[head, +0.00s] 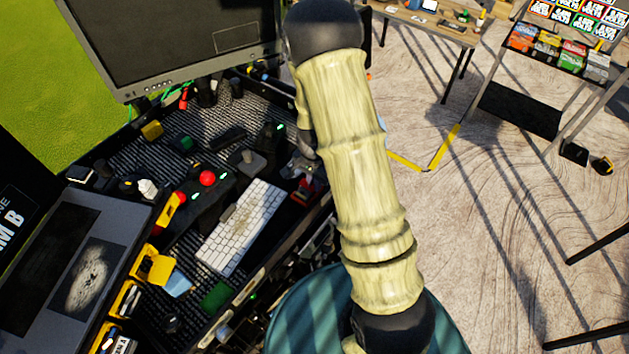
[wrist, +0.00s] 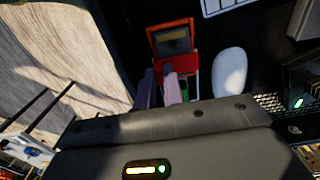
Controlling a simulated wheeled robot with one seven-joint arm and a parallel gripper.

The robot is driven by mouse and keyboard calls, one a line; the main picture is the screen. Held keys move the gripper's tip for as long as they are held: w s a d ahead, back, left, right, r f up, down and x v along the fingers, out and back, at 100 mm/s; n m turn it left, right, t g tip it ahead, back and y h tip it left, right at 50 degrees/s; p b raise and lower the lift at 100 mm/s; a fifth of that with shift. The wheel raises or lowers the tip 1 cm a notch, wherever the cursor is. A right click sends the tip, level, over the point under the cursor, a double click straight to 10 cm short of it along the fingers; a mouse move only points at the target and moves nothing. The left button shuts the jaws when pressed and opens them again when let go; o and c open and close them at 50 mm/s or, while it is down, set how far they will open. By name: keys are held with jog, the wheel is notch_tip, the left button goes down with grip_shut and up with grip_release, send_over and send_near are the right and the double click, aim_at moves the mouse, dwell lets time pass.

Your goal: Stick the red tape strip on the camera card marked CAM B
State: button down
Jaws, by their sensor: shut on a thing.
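My gripper shows in the wrist view (wrist: 170,88), pointing down at the cart top. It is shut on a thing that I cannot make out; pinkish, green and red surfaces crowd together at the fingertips. A red-orange piece with a dark panel (wrist: 173,42) lies just past the tips. In the head view my arm hides most of the gripper, close to the cart's right edge. A black panel (head: 12,225) with white letters ending in "M B" stands at the left edge, partly cut off. I cannot pick out the red tape strip for certain.
The cart top holds a white keyboard (head: 241,226), a red button (head: 207,178), yellow bins (head: 152,265) and a laptop (head: 60,275). A monitor (head: 175,40) stands behind. A white mouse (wrist: 230,72) lies right of my fingertips. Open floor lies right of the cart.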

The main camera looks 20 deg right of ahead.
jog(key=shift+f+b, duration=0.3)
jog(key=shift+f, duration=0.2)
dwell(0.4)
dwell(0.3)
jog(key=c, duration=1.2)
grip_release()
jog(key=shift+c, duration=0.2)
jog(key=shift+o, duration=1.4)
jog(key=shift+w+a+f, duration=0.1)
jog(key=shift+s, duration=0.2)
